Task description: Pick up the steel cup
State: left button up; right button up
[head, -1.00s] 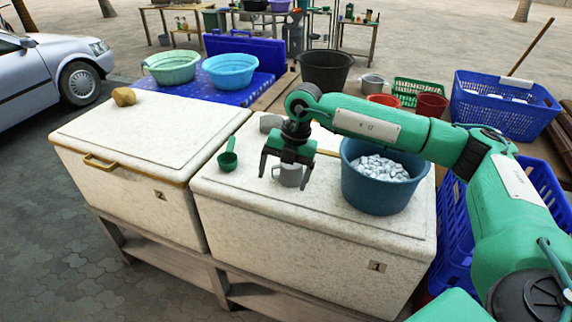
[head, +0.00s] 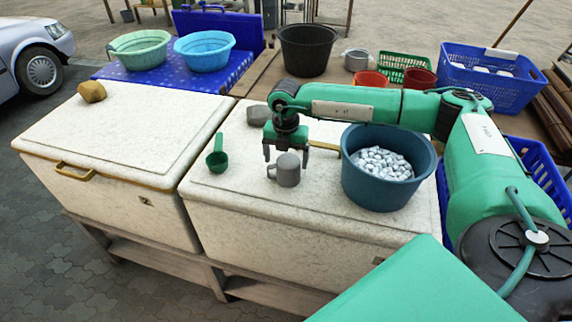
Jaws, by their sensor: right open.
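The steel cup (head: 288,171) is a small grey mug standing upright on the white speckled lid of the right cooler box (head: 240,195). Its handle points to the left. My right gripper (head: 286,155) is open and empty, pointing down just behind and above the cup. One finger shows on each side of the cup's upper part, and the cup's rim covers part of the space between them. I cannot tell whether a finger touches it. My left gripper is not in view.
A blue tub of shiny pieces (head: 386,190) stands close to the right of the cup. A yellow-brown lump (head: 92,92) sits on the left cooler (head: 110,135).

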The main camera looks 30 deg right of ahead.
jog(key=shift+s+d+f+p, duration=0.15)
jog(key=shift+d+f+p, duration=0.05)
jog(key=shift+f+p, duration=0.75)
notch_tip(320, 180, down, 3)
jog(key=shift+d+p, duration=0.1)
jog(key=shift+p, duration=0.6)
jog(key=shift+f, duration=0.15)
jog(key=c, duration=1)
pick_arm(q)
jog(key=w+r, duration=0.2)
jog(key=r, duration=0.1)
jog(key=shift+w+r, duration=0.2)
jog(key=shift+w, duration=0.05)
pick_arm(e)
jog(key=shift+c, duration=0.3)
